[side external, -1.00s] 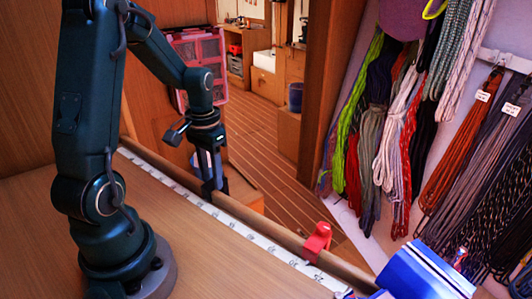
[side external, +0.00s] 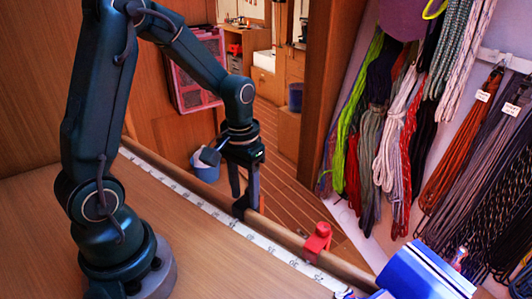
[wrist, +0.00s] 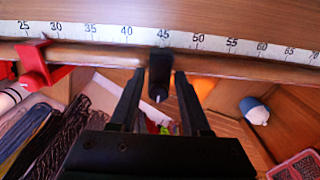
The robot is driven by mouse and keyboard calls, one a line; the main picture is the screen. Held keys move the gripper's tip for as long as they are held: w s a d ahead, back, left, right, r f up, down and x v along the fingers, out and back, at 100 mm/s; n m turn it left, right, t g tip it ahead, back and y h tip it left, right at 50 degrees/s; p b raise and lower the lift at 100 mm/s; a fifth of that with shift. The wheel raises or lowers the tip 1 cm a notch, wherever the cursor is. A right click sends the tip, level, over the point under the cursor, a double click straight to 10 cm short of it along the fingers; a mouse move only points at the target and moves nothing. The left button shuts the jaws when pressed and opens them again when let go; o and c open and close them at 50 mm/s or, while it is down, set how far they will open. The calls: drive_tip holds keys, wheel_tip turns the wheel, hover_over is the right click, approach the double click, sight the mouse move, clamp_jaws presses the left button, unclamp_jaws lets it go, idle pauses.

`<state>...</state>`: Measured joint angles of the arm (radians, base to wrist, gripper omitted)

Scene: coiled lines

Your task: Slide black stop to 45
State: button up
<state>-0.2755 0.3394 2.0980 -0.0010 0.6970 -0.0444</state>
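The black stop (side external: 240,206) sits on the wooden rail (side external: 283,236) along the bench edge. In the wrist view the black stop (wrist: 159,72) is beside the 45 mark on the white scale (wrist: 214,43), with its middle very slightly left of the printed number. My gripper (wrist: 160,76) has one finger on each side of the stop. A narrow gap shows on both sides, so the fingers look open around it. In the side view my gripper (side external: 245,196) points down at the rail, and its fingers partly hide the stop.
A red stop (side external: 317,242) sits on the same rail, near 27 in the wrist view (wrist: 35,62). Coiled ropes (side external: 385,130) hang on the right wall. The rail between the two stops is clear.

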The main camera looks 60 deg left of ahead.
sight(245, 201)
drive_tip(key=shift+o, duration=0.6)
drive_tip(key=shift+r, duration=2.6)
drive_tip(key=s+d+r+m+t, duration=0.3)
drive_tip(key=s+d+r+t, duration=0.2)
drive_tip(key=s+d+r, duration=0.1)
drive_tip(key=s+r, duration=0.1)
drive_tip(key=s, duration=0.1)
drive_tip(key=shift+s+d+m+t, duration=0.3)
drive_tip(key=shift+d, duration=0.05)
